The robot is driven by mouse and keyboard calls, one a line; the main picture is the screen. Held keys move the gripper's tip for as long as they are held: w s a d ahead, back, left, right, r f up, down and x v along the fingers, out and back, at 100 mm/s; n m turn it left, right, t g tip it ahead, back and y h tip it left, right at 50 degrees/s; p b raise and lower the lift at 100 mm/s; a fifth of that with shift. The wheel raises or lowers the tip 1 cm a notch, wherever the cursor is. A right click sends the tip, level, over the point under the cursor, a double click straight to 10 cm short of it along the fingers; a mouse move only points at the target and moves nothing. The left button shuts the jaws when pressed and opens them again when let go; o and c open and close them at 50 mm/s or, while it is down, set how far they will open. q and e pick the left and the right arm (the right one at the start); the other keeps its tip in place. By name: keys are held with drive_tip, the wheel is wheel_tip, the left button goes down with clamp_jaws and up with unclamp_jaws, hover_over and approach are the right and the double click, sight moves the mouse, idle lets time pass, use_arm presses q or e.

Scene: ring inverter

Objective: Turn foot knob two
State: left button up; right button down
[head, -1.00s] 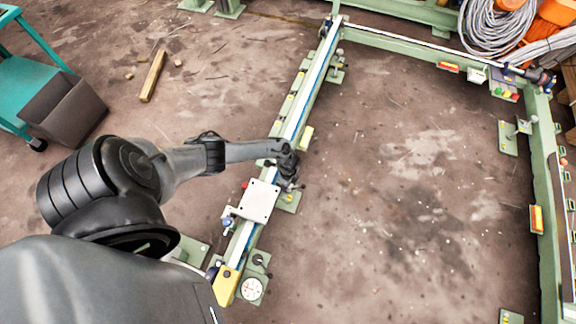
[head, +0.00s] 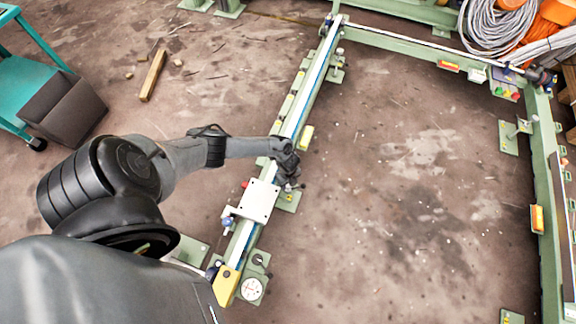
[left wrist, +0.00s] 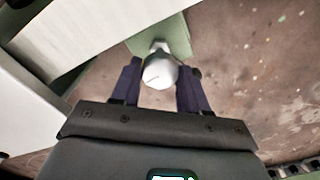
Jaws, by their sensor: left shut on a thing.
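A pale round foot knob (left wrist: 158,73) stands above a green foot plate (left wrist: 174,35) in the left wrist view. My left gripper (left wrist: 160,84) has a dark finger on each side of the knob and is shut on it. In the head view, my left gripper (head: 289,183) is low at the right side of the left frame rail, above a green foot plate (head: 288,203). There the gripper hides most of the knob. My right gripper is not in view.
A white square plate (head: 258,201) sits on the rail (head: 310,90) close to my gripper. A yellow end block (head: 227,285) and a round dial (head: 252,289) are nearer. The floor inside the frame is clear. A teal cart (head: 22,85) stands far left.

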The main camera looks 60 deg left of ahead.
use_arm(q)
drive_tip(key=o, duration=1.1)
drive_tip(key=shift+c, duration=0.2)
drive_tip(key=shift+r, duration=0.1)
wheel_tip(320, 180, up, 11)
drive_tip(key=p, duration=0.7)
drive_tip(key=shift+f+p, duration=0.2)
drive_tip(key=shift+p, duration=0.15)
drive_tip(key=shift+s, duration=0.15)
